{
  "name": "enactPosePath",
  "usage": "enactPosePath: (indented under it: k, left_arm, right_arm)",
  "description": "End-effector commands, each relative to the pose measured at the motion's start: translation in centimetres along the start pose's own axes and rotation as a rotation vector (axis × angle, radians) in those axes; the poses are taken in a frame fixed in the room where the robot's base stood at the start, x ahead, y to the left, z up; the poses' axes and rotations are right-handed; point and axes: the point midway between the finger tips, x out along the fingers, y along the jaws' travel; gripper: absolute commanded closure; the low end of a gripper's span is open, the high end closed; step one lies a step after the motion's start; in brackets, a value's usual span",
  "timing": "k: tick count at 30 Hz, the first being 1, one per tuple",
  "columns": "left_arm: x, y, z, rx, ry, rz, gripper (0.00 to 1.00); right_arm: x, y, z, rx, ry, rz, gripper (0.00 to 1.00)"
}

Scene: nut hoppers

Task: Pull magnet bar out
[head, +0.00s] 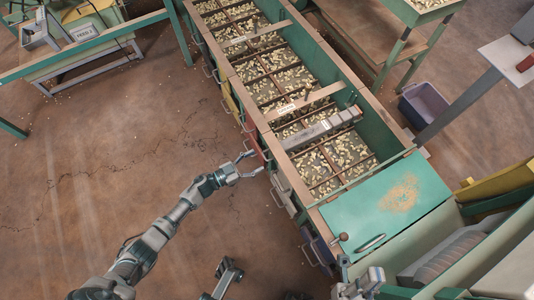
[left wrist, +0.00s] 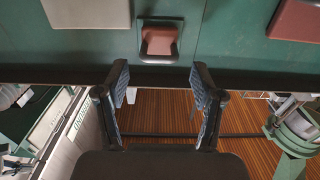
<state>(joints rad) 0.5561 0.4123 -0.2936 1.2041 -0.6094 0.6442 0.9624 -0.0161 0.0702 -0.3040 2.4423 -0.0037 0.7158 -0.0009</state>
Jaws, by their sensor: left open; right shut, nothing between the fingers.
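A grey metal bar (head: 322,129) lies across the long green hopper (head: 236,92) in the head view; I cannot tell for certain that it is the magnet bar. My left gripper (head: 253,166) is open and empty beside the hopper's left side wall, close to a row of handles. In the left wrist view, a reddish block in a dark frame (left wrist: 160,40) sits on the green wall, ahead of and between the open fingers of the left gripper (left wrist: 162,76), apart from them. My right gripper (head: 362,284) is shut and empty at the bottom, by the green lid.
The hopper's compartments hold pale nuts. A green lid (head: 388,204) covers its near end. A purple bin (head: 423,104) stands on the floor at right. Green-framed tables stand at upper left and upper right. The brown floor (head: 110,185) left of the hopper is clear.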

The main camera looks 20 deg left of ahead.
Motion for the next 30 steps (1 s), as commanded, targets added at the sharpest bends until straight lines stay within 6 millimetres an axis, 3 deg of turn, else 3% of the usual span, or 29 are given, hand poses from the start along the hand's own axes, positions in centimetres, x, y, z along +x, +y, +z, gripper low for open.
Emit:
enactPosePath:
  k: [7, 19, 27, 30]
  left_arm:
    - [3.6, 0.0, 0.3, -0.001, -0.002, 0.000, 0.32]
    - [4.5, 0.0, -0.1, 0.000, 0.000, 0.000, 0.32]
    - [4.4, 0.0, 0.0, 0.000, 0.000, -0.001, 1.00]
    - [4.4, 0.0, 0.0, 0.000, 0.000, -0.001, 1.00]
  right_arm:
    - [0.3, -0.1, 0.5, -0.001, 0.031, -0.011, 1.00]
    - [0.6, 0.0, 0.8, -0.002, 0.037, -0.015, 1.00]
    - [0.6, 0.0, 0.8, -0.002, 0.037, -0.015, 1.00]
    - [0.6, -0.1, 0.8, -0.002, 0.037, -0.015, 1.00]
